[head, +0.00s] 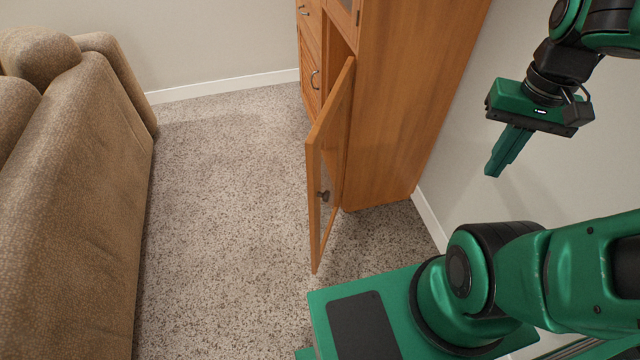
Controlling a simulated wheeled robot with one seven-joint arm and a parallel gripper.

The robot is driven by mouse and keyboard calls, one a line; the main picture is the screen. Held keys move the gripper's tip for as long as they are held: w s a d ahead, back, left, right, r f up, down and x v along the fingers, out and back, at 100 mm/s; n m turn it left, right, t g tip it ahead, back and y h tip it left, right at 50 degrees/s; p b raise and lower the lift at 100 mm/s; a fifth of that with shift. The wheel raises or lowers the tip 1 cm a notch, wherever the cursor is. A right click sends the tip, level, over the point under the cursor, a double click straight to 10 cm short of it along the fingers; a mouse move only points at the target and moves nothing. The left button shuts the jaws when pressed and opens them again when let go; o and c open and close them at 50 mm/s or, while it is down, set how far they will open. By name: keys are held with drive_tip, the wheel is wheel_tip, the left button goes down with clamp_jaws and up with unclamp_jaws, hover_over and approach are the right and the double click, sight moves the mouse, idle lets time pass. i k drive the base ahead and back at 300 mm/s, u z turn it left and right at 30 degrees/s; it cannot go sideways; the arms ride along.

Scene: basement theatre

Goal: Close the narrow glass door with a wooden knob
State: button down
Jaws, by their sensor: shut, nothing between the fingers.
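The narrow glass door (314,198) is a wood-framed door on the lower part of the wooden cabinet (398,110). It stands swung open, seen nearly edge-on, with its free edge toward me. My gripper (493,172) is shut and empty. It hangs in the air to the right of the cabinet, in front of the wall, well apart from the door and knob. The inside of the cabinet is mostly hidden by the door and the side panel.
A tan sofa (75,200) stands along the left. Speckled carpet (215,190) lies free between sofa and cabinet. The pale wall (455,150) is close on the right. Drawers with metal handles (314,78) are farther along the cabinet front. My green base is just in front of the door.

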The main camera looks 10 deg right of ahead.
sight(323, 206)
drive_tip(key=z, duration=0.3)
drive_tip(key=k, duration=1.65)
drive_tip(key=u, duration=0.3)
drive_tip(key=i, duration=1)
